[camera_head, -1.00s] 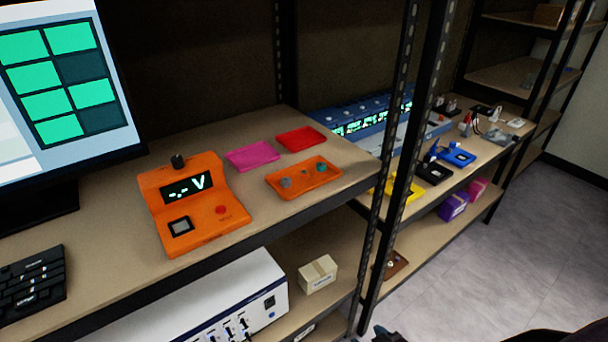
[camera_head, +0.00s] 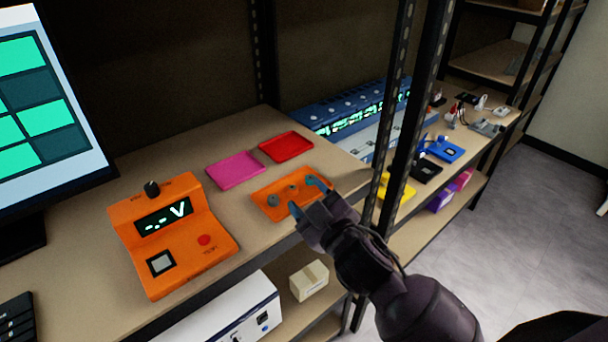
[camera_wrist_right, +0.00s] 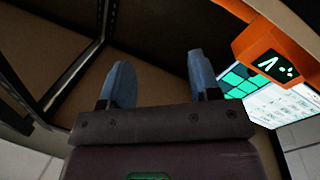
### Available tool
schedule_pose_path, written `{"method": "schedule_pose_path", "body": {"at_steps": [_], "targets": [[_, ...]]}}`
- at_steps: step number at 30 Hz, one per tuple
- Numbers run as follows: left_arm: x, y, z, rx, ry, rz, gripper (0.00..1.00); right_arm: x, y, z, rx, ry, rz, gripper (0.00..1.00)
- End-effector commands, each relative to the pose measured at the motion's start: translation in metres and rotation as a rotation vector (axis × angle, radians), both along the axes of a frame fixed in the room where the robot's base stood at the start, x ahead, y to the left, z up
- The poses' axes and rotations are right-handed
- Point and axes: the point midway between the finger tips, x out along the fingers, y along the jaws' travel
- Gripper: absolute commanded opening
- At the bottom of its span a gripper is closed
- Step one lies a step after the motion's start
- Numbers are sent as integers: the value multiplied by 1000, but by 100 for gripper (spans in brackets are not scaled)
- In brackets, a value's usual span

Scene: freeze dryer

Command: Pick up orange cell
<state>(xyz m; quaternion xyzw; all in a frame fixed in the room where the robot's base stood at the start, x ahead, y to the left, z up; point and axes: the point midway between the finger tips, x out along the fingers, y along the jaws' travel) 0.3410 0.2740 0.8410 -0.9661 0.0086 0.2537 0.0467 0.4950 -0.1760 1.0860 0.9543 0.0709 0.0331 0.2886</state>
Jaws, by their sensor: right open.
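An orange tray (camera_head: 262,209) lies on the shelf top right of the orange voltage meter (camera_head: 165,232). Small round cells sit in it: a grey one (camera_head: 273,199) at the left and a darker one (camera_head: 292,187) near the middle. I cannot make out which cell is orange; a fingertip covers the tray's right end. My right gripper (camera_head: 305,195) comes in from the lower right, over the tray's right part, open and empty. The right wrist view shows its two blue-grey fingers (camera_wrist_right: 160,78) apart with nothing between them. My left gripper is not in view.
A pink tray (camera_head: 236,170) and a red tray (camera_head: 286,147) lie behind the orange tray. A black shelf post (camera_head: 391,130) stands to the right. A monitor (camera_head: 50,110) stands at the left. A small box (camera_head: 309,280) sits on the lower shelf.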

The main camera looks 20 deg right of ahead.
Motion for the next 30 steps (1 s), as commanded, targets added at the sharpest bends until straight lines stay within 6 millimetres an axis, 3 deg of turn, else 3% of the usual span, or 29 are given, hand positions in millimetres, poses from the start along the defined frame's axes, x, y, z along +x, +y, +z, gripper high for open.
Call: {"method": "schedule_pose_path", "body": {"at_steps": [1, 6, 12, 16, 21, 26, 30], "targets": [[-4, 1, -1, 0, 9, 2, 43, 8, 15, 24, -43, -90, 52, 57], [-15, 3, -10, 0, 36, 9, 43, 18, 74, 82, -205, -403, 290, 57], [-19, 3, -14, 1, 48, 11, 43, 6, 139, 108, -433, -704, 626, 57], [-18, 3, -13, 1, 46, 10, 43, -6, 169, 105, -608, -849, 859, 57], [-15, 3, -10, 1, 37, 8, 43, -15, 188, 83, -877, -965, 1174, 57], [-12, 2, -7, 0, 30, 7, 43, -9, 178, 54, -1169, -974, 1465, 57], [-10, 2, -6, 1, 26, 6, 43, 11, 148, 34, -1448, -883, 1700, 57]]}}
